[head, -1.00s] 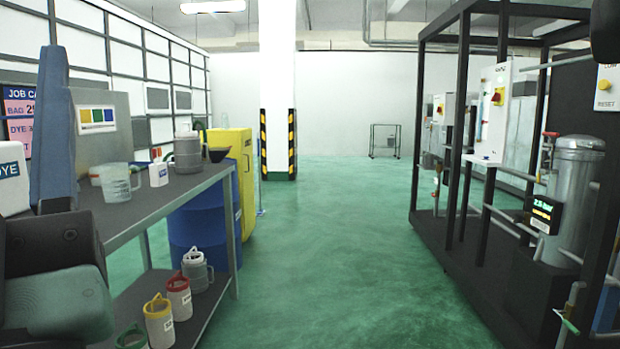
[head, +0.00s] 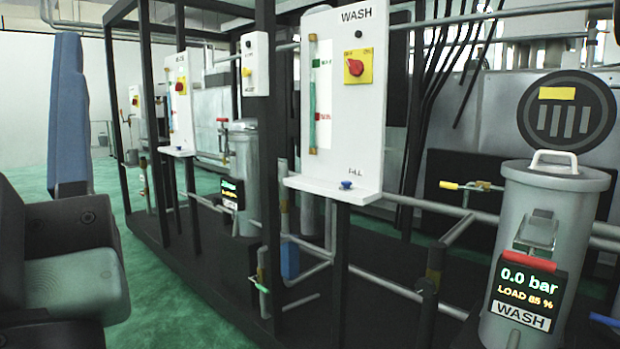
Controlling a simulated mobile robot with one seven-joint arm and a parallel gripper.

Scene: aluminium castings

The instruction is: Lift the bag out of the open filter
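A grey metal filter vessel (head: 590,215) stands at the right edge of the head view, its base cut off by the frame. Its display (head: 527,283) reads 0.0 bar, LOAD 85 %, above a WASH label. A red-tipped latch (head: 533,240) is on its front. A white loop handle (head: 555,160) stands up at its top. A round dark disc (head: 568,112) with a yellow patch and light bars stands upright behind the top; I cannot tell whether it is the swung-back lid. No bag body is visible. My gripper is not in view.
A WASH panel (head: 345,100) with a red switch stands left of the filter. A second vessel (head: 243,165) stands farther left. Black frame posts (head: 268,230) and grey pipes (head: 462,232) cross the space between.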

